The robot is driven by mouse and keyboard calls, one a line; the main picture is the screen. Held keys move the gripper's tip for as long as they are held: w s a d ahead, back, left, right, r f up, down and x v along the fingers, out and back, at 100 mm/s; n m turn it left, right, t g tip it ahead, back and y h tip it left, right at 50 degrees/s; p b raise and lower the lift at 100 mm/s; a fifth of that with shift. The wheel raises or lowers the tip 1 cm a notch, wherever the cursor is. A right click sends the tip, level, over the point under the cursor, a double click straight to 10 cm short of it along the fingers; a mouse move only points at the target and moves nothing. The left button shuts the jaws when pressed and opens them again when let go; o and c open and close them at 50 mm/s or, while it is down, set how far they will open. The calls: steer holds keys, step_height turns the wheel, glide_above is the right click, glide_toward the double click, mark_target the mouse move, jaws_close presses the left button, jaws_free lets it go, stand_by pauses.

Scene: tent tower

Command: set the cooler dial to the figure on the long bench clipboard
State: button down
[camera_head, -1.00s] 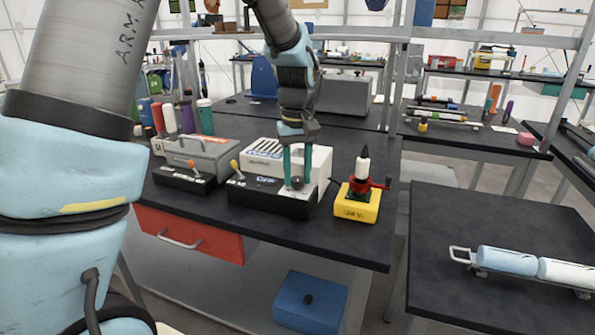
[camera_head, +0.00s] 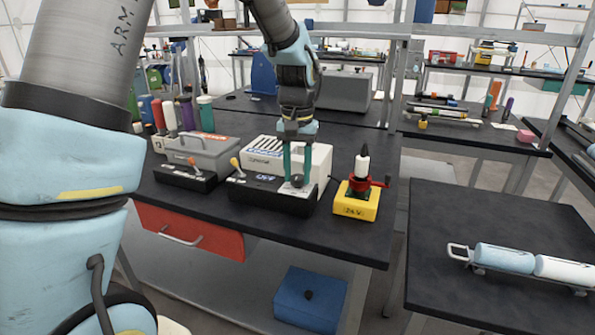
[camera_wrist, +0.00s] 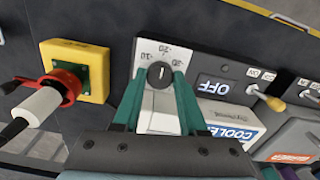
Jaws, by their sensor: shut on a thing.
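The cooler (camera_head: 262,158) is a white box with a black control strip (camera_head: 268,196) on the dark bench. Its dial is a dark round knob (camera_wrist: 160,75) on a white plate (camera_wrist: 157,54) with printed figures too small to read surely. My gripper (camera_head: 297,178) points down over the plate, and its green fingers close on the knob from both sides; it also shows in the wrist view (camera_wrist: 158,82). The cooler's display (camera_wrist: 221,86) reads OFF, beside a lever switch (camera_wrist: 268,98). I cannot make out the long bench clipboard.
A yellow 24 V block (camera_head: 357,200) with a red clamp stands just right of the cooler. A grey heater-like box (camera_head: 203,153) with its own black strip is to the left. Several bottles stand behind it.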

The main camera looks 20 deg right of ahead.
mark_target(297, 176)
steer(key=c, duration=0.7)
jaws_free()
steer(key=shift+c, duration=0.2)
steer(key=shift+r, duration=0.1)
step_height(297, 176, up, 11)
steer(key=b, duration=0.1)
steer(key=shift+b, duration=0.35)
steer(key=shift+f, duration=0.2)
steer(key=w+a+f+n, duration=0.15)
steer(key=a+f, duration=0.25)
steer(key=a, duration=0.5)
steer(key=a+f+n, duration=0.2)
steer(key=a+f, duration=0.2)
steer(key=a, duration=0.6)
steer(key=s+a+f+n, duration=0.1)
steer(key=s+a+f, duration=0.1)
steer(key=a, duration=0.4)
steer(key=s+a+f+n+t, duration=0.1)
steer(key=s+a+f, duration=0.1)
steer(key=s+a, duration=0.2)
steer(key=shift+s+a+f+t, duration=0.15)
steer(key=shift+a+f+t, duration=0.2)
steer(key=shift+a, duration=0.55)
